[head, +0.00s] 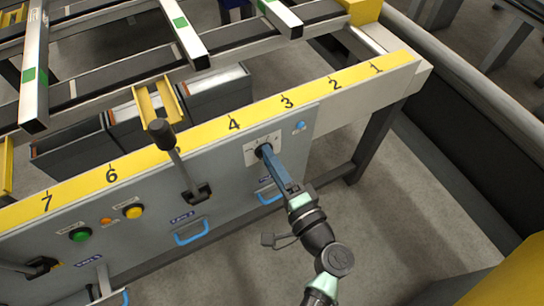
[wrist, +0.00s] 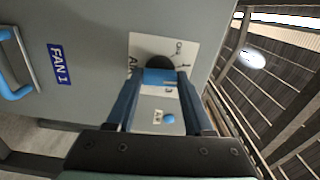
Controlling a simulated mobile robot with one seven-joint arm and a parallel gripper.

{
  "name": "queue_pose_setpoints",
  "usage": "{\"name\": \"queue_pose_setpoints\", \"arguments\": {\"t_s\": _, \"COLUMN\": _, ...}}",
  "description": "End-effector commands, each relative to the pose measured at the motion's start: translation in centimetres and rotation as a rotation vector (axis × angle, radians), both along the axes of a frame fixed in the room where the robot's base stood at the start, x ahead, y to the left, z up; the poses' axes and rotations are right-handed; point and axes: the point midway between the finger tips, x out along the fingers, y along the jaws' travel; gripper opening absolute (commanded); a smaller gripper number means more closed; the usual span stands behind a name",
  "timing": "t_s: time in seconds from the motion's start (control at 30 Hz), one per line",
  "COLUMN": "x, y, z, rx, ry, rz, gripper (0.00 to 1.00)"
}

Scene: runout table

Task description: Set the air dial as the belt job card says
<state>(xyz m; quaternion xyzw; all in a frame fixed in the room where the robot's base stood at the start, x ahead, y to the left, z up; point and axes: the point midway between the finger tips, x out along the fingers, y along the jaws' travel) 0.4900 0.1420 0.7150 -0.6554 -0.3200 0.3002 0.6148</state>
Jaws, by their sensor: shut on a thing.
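The air dial (head: 262,149) is a dark round knob on a white plate (head: 249,157) on the grey front panel, below the 3 and 4 of the yellow scale. In the wrist view the dark dial (wrist: 159,65) sits between my fingertips, and the plate (wrist: 136,46) carries part of the word AIR and small marks. My gripper (head: 267,155) reaches up to the panel and is shut on the dial; it also shows in the wrist view (wrist: 160,82). The fingers hide much of the dial, so its setting cannot be read. I see no readable job card.
A small blue button (head: 299,126) is right of the dial. A black-knobbed lever (head: 163,134), a green button (head: 80,235) and a yellow button (head: 133,211) are to the left. Blue drawer handles (head: 191,232) stick out below.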

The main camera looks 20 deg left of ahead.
Motion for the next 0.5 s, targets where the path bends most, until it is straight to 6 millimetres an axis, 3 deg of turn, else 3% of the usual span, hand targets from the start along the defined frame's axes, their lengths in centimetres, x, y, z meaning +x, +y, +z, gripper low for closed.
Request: {"name": "queue_pose_setpoints", "arguments": {"t_s": 0.5, "x": -0.02, "y": -0.09, "z": 0.02, "rx": 0.213, "ry": 0.276, "rz": -0.002, "gripper": 0.00}}
